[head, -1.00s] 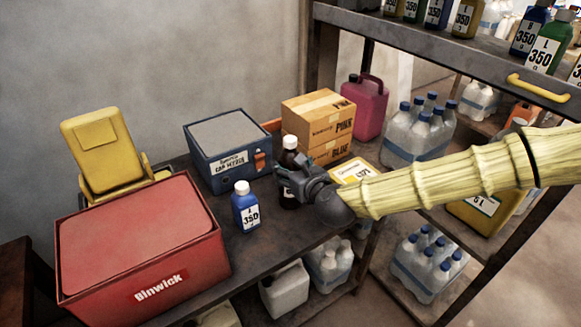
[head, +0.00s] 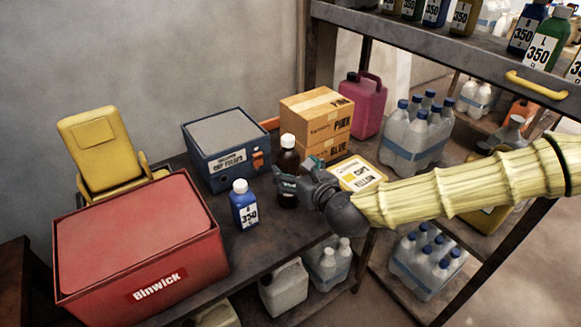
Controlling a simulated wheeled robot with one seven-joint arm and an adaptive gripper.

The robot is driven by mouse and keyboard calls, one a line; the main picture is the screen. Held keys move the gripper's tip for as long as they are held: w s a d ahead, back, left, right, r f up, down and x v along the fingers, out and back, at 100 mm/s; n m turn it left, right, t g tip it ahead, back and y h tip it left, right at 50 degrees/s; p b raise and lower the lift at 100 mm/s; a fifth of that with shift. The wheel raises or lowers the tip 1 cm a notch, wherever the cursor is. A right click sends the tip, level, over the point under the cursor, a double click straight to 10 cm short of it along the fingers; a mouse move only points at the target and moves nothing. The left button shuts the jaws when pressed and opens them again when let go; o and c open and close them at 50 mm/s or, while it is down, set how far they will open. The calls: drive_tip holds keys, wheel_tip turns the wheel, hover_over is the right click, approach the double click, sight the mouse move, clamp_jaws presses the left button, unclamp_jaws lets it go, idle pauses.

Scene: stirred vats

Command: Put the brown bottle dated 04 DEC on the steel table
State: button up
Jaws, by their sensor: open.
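A brown bottle (head: 289,160) with a white cap stands upright on the dark table (head: 262,245), in front of the cardboard boxes. No date can be read on it from here. My gripper (head: 284,187) is open at the bottle's lower right side. Its fingers overlap the bottle's lower part in the picture, and I cannot tell whether they touch it. My gripper hides some of the bottle's lower body. I cannot tell which surface here is the steel table.
A blue bottle (head: 243,205) marked 350 stands just left of the brown one. A blue box (head: 222,150), a red Binwick box (head: 140,240) and cardboard boxes (head: 318,115) crowd the table. A shelf rack (head: 420,40) with bottles stands at right.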

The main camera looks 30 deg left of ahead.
drive_tip(key=v, duration=0.7)
drive_tip(key=shift+d+r, duration=0.15)
drive_tip(key=shift+d, duration=0.1)
drive_tip(key=shift+s, duration=0.1)
drive_tip(key=s+d+f+n+g+h, duration=0.1)
drive_tip(key=s+d+f+n+h, duration=0.2)
drive_tip(key=d+f, duration=0.5)
drive_tip(key=s+d+f+n+g+h, duration=0.1)
drive_tip(key=s+d+f+n+g, duration=0.3)
drive_tip(key=f, duration=0.8)
drive_tip(key=s+d+f+n+t+h, duration=0.1)
drive_tip(key=s+d+f+n+h, duration=0.15)
drive_tip(key=d+f+n, duration=0.55)
drive_tip(key=s+d+f+n+g+h, duration=0.1)
drive_tip(key=s+d+f+n+h, duration=0.1)
drive_tip(key=d, duration=0.7)
drive_tip(key=s+d+f+n+g+h, duration=0.1)
drive_tip(key=s+d+f+n+h, duration=0.1)
drive_tip(key=s+d+f+n, duration=0.2)
drive_tip(key=s+d+f+n+g+h, duration=0.1)
drive_tip(key=s+d+f, duration=0.6)
drive_tip(key=d, duration=0.9)
drive_tip(key=shift+s+d+f+n+g+h, duration=0.25)
drive_tip(key=shift+n+h, duration=0.3)
drive_tip(key=shift+n, duration=0.35)
drive_tip(key=shift+w, duration=0.1)
drive_tip(key=shift+c, duration=0.4)
